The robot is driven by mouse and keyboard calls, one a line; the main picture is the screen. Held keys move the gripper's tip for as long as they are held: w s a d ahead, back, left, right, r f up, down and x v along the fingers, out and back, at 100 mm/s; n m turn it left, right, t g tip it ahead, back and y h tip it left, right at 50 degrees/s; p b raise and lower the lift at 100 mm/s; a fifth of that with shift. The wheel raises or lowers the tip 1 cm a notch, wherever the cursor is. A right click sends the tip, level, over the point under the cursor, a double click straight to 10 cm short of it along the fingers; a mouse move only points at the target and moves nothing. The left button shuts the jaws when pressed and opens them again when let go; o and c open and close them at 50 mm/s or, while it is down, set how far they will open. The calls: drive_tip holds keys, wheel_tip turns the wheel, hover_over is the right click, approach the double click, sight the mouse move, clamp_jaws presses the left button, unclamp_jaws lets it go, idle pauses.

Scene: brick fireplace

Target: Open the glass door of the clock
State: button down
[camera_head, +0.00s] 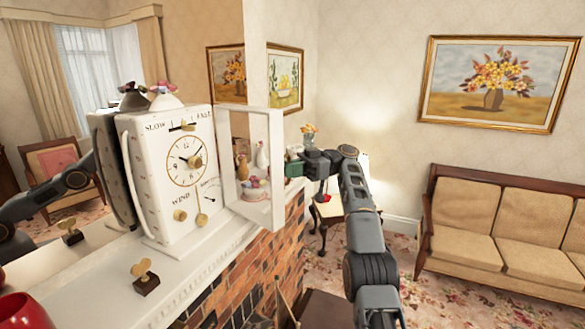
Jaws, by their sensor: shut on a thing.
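The white clock (172,174) stands upright on the mantel, its dial, lettering and brass knobs uncovered. Its glass door (277,170), a white-framed pane, is swung well out to the right, with ornaments showing through it. My gripper (299,166) is at the right, at the outer edge of the door frame. It is shut on the door's edge, though the fingertips are small and partly hidden, so the exact contact is unclear.
The white mantel shelf (110,285) tops a brick fireplace (245,270). A brass key on a dark block (145,278) and a red pot (22,310) stand in front of the clock. A mirror behind reflects clock and arm. A sofa (505,230) is at right.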

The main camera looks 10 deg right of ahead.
drive_tip(key=shift+w+d+f, duration=0.1)
drive_tip(key=shift+w+f, duration=0.05)
drive_tip(key=shift+f, duration=0.35)
drive_tip(key=c, duration=1.5)
unclamp_jaws()
drive_tip(key=shift+d, duration=0.1)
drive_tip(key=shift+o, duration=1.2)
drive_tip(key=shift+w+d+r, duration=0.15)
drive_tip(key=shift+w+d, duration=0.15)
drive_tip(key=b, duration=0.2)
approach(280, 145)
drive_tip(key=x, duration=0.4)
drive_tip(key=shift+s+a, duration=0.1)
drive_tip(key=shift+a, duration=0.25)
drive_tip(key=s+r+b, duration=0.4)
drive_tip(key=s+b, duration=0.2)
drive_tip(key=s, duration=0.4)
drive_tip(key=shift+s+d, duration=0.15)
drive_tip(key=shift+s, duration=0.15)
